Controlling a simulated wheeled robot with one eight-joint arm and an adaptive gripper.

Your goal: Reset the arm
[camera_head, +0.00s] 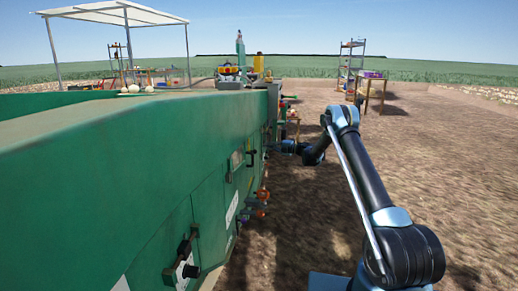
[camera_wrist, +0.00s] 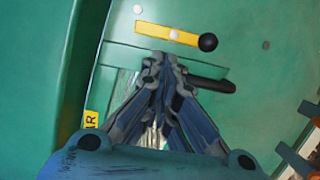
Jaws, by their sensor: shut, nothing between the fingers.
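My arm (camera_head: 355,165) rises from the lower right in the head view and bends over toward the green machine (camera_head: 120,170) on the left. My gripper (camera_wrist: 160,70) shows in the wrist view with its fingertips together and nothing between them. It is in front of the machine's green panel, just below a yellow plate with a black-knobbed lever (camera_wrist: 207,42). A dark handle (camera_wrist: 212,84) lies just right of the fingertips. I cannot tell whether the fingers touch the panel. In the head view the gripper is small and its fingers are not clear.
The machine's side carries black handles (camera_head: 184,250) and orange-red parts (camera_head: 262,193) that stick out. Bare soil (camera_head: 310,235) lies open to the right of the machine. A small table (camera_head: 373,88) and a shelf rack (camera_head: 350,62) stand farther back. A white canopy (camera_head: 115,13) stands at the far left.

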